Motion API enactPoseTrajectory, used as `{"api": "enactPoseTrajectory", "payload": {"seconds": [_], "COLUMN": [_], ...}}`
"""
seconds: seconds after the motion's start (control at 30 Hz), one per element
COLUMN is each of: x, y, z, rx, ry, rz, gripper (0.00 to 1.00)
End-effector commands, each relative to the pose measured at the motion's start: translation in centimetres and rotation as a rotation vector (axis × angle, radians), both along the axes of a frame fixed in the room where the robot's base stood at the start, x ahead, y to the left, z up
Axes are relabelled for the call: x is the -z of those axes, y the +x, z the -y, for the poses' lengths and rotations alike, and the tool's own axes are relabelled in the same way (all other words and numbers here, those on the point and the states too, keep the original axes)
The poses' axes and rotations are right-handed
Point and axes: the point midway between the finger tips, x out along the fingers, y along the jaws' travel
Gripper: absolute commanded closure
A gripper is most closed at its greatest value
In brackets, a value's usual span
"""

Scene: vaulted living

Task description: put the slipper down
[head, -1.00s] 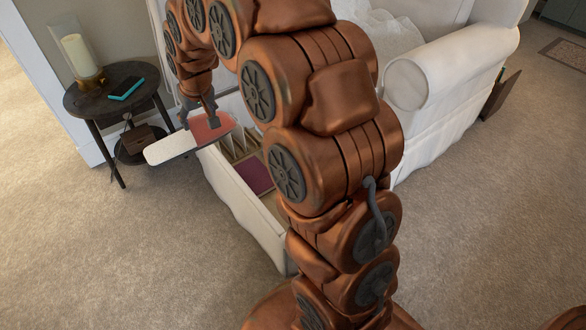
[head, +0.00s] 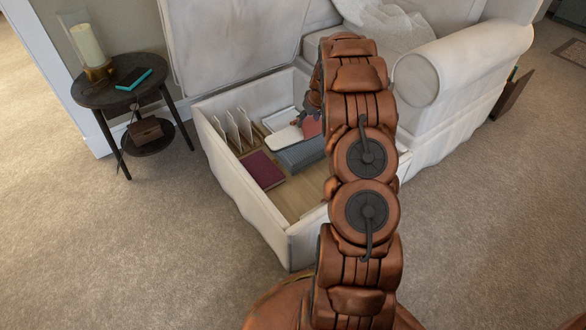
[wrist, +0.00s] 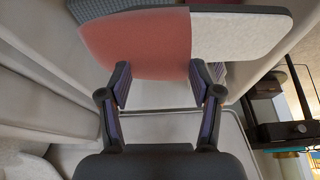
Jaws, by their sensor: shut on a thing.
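The slipper has a red upper (head: 312,125) and a pale sole (head: 287,137). In the head view it is inside the open storage compartment (head: 248,207) of the white sofa, toward the back and beside a folded grey-blue cloth (head: 302,153). My gripper (wrist: 160,84) is shut on the slipper's red end (wrist: 140,45) in the wrist view. My arm hides most of the gripper in the head view. I cannot tell whether the slipper touches anything beneath it.
The compartment holds upright white dividers (head: 232,130), a maroon book (head: 262,170) and a white tray (head: 280,118). Bare wooden floor shows at its front (head: 295,198). The raised lid (head: 230,45) stands behind. A dark side table (head: 118,92) with a candle (head: 88,45) is at left.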

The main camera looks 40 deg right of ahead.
Motion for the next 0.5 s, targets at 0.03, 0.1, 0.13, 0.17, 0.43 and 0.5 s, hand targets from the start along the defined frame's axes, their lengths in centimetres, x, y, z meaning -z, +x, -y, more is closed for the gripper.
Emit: {"api": "enactPoseTrajectory", "payload": {"seconds": [0.03, 0.1, 0.13, 0.17, 0.43, 0.5], "x": [1.3, 2.7, 3.3, 3.8, 7.7, 8.5], "y": [-0.5, -1.0, -1.1, -1.3, -2.6, -2.9], "z": [1.2, 2.2, 2.5, 2.8, 4.8, 5.2], "rx": [0.001, -0.006, -0.01, -0.013, -0.033, -0.038], "ry": [0.0, -0.001, -0.002, -0.001, 0.0, -0.001], "rz": [-0.001, 0.0, 0.0, 0.001, 0.002, 0.002], "gripper": [1.0, 1.0, 1.0, 1.0, 1.0, 1.0]}}
